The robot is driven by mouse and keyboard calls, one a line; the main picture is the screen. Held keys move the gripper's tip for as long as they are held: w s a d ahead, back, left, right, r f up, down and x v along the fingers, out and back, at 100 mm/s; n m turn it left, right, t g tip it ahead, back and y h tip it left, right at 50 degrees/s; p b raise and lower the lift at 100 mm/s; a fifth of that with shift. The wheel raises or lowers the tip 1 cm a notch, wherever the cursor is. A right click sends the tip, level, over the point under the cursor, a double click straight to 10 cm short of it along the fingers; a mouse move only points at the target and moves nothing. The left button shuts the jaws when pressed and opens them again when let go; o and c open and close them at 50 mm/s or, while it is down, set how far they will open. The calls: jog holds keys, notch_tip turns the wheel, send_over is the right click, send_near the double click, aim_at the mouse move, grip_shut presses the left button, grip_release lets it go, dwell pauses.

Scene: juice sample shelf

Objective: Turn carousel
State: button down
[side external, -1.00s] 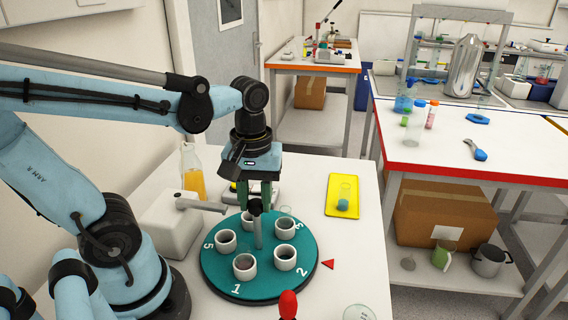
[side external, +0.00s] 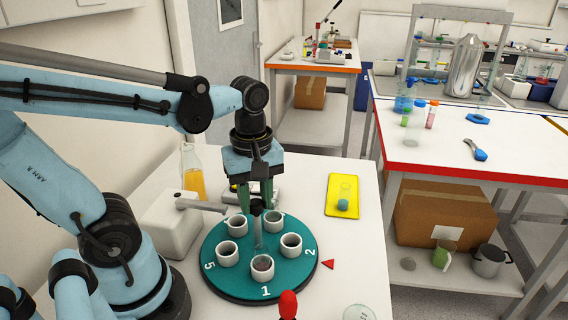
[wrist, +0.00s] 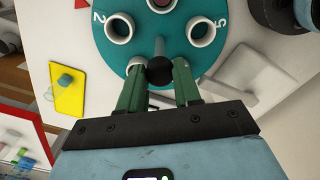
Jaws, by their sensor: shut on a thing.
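The round teal carousel (side external: 222,279) stands on the white table and carries several white cups in a ring. White numbers are printed near its rim; 2 is at the right, near the red triangle marker (side external: 328,264), 1 is at the front and 5 at the left. A grey post with a black knob (side external: 257,207) rises from its middle. My gripper (side external: 258,195) points down over the middle, with its green fingers shut on the black knob, which also shows in the wrist view (wrist: 159,71). The far cups are partly hidden by my gripper.
A white block with a grey spout (side external: 168,222) stands close left of the carousel, with a bottle of orange juice (side external: 193,177) behind it. A yellow tray (side external: 335,207) with a teal-capped jar lies at the right. A red knob (side external: 288,304) is at the front edge.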

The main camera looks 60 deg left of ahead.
jog(key=shift+n, duration=9.6)
jog(key=c, duration=0.8)
grip_release()
jog(key=shift+r, duration=0.15)
notch_tip(320, 180, up, 12)
jog(key=shift+f, duration=0.1)
